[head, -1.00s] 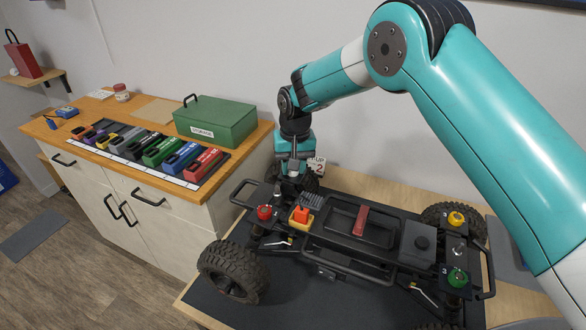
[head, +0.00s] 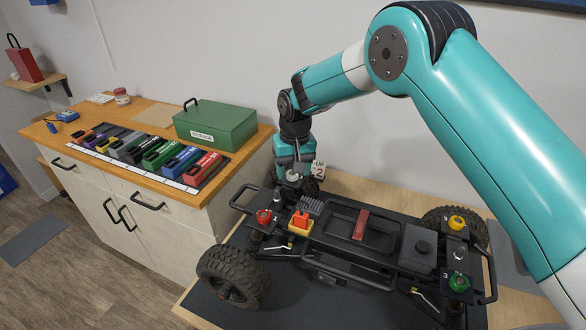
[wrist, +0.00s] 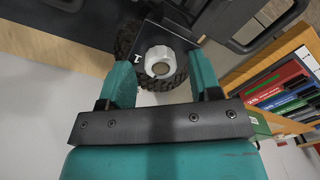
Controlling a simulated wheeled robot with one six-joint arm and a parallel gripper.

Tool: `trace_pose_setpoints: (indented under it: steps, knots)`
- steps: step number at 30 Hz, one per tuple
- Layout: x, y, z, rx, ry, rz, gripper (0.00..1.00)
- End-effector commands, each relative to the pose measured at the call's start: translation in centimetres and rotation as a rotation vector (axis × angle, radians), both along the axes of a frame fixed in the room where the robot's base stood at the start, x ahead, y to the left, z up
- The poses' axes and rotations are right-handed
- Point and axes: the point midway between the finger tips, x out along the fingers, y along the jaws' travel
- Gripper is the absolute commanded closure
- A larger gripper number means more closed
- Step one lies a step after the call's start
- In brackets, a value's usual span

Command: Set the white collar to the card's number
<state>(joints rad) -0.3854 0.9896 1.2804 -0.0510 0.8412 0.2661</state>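The white collar (wrist: 160,62) shows in the wrist view beside a tyre, next to a black plate with a white mark like a "1". It is between and beyond the two teal fingers of my gripper (wrist: 160,70), which stand apart with a gap on each side. In the head view the white collar (head: 292,176) is just below my gripper (head: 294,165), at the crawler's far left corner. The card (head: 318,169) beside it reads "2". I cannot make out the collar's own setting.
The black crawler (head: 325,262) carries a red collar (head: 264,216), a yellow collar (head: 456,222) and a green collar (head: 459,284). An orange-red switch (head: 300,221) sits on its deck. The cabinet at left holds a green storage box (head: 215,126) and several coloured cases.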

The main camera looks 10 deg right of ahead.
Motion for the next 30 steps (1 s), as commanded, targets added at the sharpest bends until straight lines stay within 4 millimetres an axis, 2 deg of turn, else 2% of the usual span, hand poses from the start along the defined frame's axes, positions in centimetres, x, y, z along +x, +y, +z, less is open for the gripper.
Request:
trace_pose_setpoints:
  steps: [7, 11, 14, 24, 30]
  knots:
    - [0.0, 0.0, 0.2, 0.000, 0.001, 0.000, 0.42]
    - [0.0, -0.1, 1.6, 0.001, -0.002, 0.000, 0.42]
    - [0.0, -0.2, 3.6, 0.002, -0.004, 0.000, 0.42]
    - [-0.1, -0.5, 12.3, 0.002, -0.005, -0.002, 0.42]
    - [-0.2, -0.7, 15.9, 0.001, -0.002, -0.001, 0.42]
